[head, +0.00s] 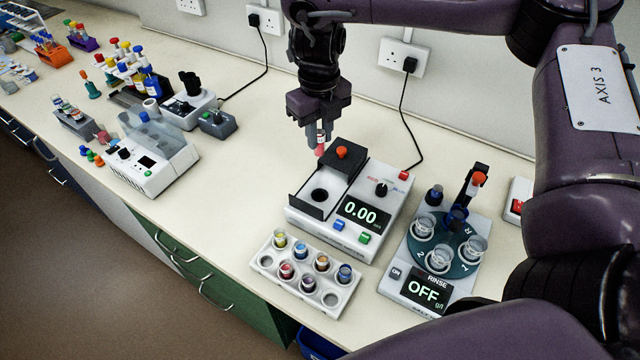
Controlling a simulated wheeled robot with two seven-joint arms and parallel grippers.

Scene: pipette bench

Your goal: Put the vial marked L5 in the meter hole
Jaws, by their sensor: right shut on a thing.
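The meter (362,248) is a white box with a 0.00 display. My right gripper (320,122) points down behind and above the meter. It is shut on a small vial (320,139) with a pale label and a red lower part. The vial hangs near the lid's upper left edge, apart from the hole. I cannot read its mark. My left gripper is out of view.
A white rack (322,302) with several coloured vials and some empty holes stands in front of the meter. A rinse unit (408,285) reading OFF, with glass cups, stands to its right. Other instruments stand at the left; the bench between (228,205) is clear.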

